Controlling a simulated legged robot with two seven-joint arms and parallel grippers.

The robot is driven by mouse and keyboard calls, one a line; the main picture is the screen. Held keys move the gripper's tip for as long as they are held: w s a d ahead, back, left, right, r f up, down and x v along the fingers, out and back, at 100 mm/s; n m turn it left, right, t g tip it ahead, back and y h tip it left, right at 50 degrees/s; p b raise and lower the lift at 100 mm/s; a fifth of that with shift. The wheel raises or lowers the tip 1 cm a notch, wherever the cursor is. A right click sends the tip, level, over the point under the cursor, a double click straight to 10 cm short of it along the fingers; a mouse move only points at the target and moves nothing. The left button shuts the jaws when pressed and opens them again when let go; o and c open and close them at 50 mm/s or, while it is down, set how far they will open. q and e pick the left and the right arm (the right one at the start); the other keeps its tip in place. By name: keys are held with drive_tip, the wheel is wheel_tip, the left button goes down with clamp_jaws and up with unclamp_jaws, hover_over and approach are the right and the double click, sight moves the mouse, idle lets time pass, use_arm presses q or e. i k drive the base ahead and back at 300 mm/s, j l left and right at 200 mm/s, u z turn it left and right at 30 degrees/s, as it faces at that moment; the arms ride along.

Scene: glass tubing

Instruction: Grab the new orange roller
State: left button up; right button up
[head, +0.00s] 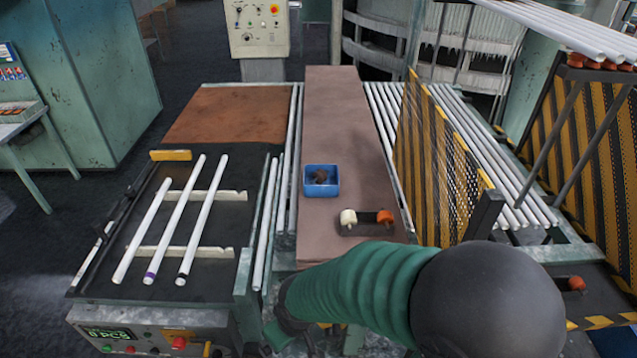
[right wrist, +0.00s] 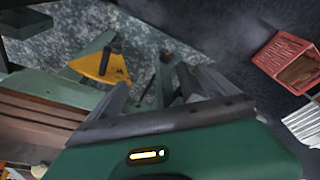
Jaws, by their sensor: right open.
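An orange roller (head: 384,217) sits at the right end of a small dark holder (head: 367,229) on the pinkish-brown bench top, with a white roller (head: 348,217) at the holder's left end. A blue bin (head: 321,193) behind them holds a dark brown piece (head: 320,176). Another orange roller (head: 576,283) is on the lower table at far right. My right arm crosses the bottom of the head view, and its gripper cannot be made out there. In the right wrist view my right gripper (right wrist: 153,80) is open and empty over the floor. My left gripper is not in view.
Several glass tubes (head: 177,218) lie on the dark table at left. A yellow-black striped guard (head: 435,160) stands right of the bench. The right wrist view shows a yellow part (right wrist: 101,66) and a red crate (right wrist: 285,62). The bench behind the blue bin is clear.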

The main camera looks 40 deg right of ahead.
sight(385, 218)
drive_tip(key=z, duration=1.8)
